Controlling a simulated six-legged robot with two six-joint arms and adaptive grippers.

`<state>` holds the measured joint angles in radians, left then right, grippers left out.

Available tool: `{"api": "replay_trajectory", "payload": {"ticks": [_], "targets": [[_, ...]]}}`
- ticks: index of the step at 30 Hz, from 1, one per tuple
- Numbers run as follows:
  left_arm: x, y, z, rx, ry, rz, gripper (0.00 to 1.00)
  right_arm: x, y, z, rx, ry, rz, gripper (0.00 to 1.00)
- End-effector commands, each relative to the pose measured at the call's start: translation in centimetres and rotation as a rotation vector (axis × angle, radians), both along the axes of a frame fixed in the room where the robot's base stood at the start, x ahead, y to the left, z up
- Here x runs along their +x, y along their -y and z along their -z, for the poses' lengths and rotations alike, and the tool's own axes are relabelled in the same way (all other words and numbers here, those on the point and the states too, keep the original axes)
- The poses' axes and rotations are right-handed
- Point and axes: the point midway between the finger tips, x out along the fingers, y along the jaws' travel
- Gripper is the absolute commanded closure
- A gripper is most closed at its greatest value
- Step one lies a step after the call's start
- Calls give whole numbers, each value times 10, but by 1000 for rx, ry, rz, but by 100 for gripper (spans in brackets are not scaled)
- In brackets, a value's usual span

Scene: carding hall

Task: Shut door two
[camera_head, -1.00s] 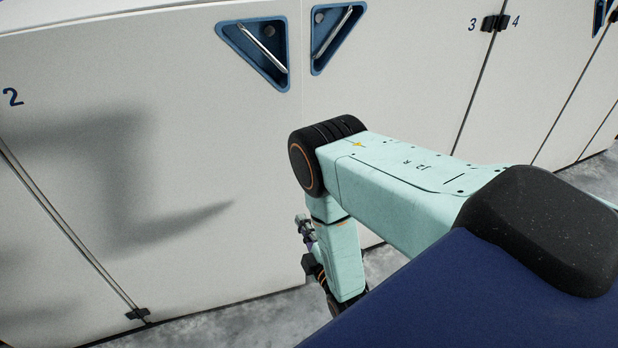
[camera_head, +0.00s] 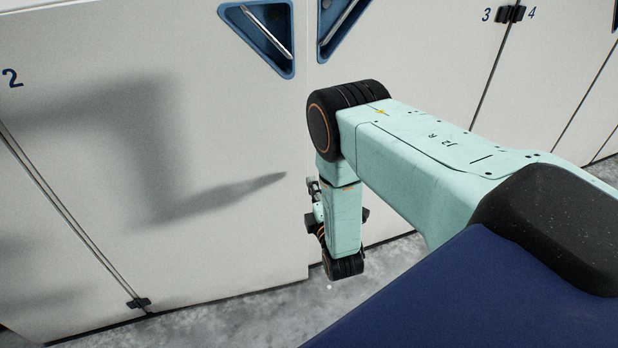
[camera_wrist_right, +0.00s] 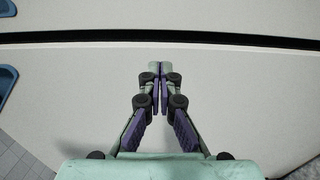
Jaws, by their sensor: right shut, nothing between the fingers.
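Door two (camera_head: 130,200) is a white panel marked with a dark "2" at its left. It has a blue triangular recess with a metal handle (camera_head: 265,35) at its upper right. Its free edge meets the neighbouring door at a thin seam in the head view, and its lower corner looks slightly proud of that door. My right gripper (camera_head: 314,188) is low near this seam, partly hidden behind my forearm. In the right wrist view, its fingers (camera_wrist_right: 160,70) are shut and empty in front of a white panel, below a dark horizontal gap. I cannot tell whether they touch it. My left gripper is out of view.
The neighbouring door (camera_head: 420,60) has a mirrored blue recess (camera_head: 335,22). Black hinges (camera_head: 510,14) sit between the numbers 3 and 4, and another black hinge (camera_head: 138,303) is at the lower left. Grey floor (camera_head: 260,318) runs clear along the doors' base.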

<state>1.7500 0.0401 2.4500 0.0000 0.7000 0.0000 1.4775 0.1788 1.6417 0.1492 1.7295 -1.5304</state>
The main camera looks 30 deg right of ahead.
Motion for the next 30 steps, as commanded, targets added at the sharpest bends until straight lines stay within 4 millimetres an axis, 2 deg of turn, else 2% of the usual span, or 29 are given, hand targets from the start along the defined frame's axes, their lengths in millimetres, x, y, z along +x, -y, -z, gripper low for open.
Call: {"api": "replay_trajectory", "payload": {"ticks": [3, 9, 24, 26, 30], "targets": [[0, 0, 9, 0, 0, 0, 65, 20, 8, 1, -1, 4, 2, 100], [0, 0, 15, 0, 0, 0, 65, 39, 16, 1, -1, 2, 1, 100], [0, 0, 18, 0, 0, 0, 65, 47, 18, 0, 1, 3, -3, 100], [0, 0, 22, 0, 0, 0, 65, 54, 20, 1, 3, 5, -13, 100], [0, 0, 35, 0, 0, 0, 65, 81, 29, 3, 9, 9, -55, 100]]}}
